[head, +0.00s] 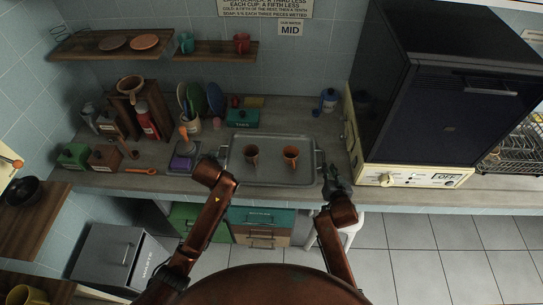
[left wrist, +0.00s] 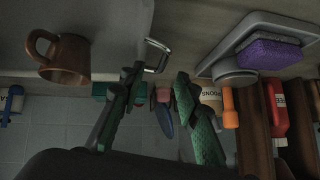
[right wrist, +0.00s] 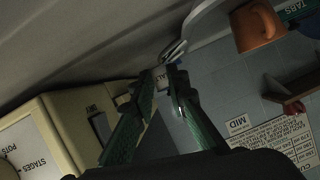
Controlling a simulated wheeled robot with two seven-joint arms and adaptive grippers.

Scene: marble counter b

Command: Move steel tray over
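The steel tray (head: 270,176) lies on the counter with a handle at each short side. A brown mug (head: 252,158) and an orange mug (head: 290,158) stand upright on it. My left gripper (head: 223,160) is at the tray's left end, largely hidden by its own wrist. In the left wrist view its fingers (left wrist: 158,85) are apart, with the left handle (left wrist: 156,56) just ahead between them. My right gripper (head: 329,172) is at the right end. In the right wrist view its fingers (right wrist: 164,82) are apart, with the right handle (right wrist: 173,50) at their tips.
A sponge holder (head: 184,158) with a purple sponge stands left of the tray, and a teal box (head: 243,118) behind it. Narrow clear counter lies between tray and oven.

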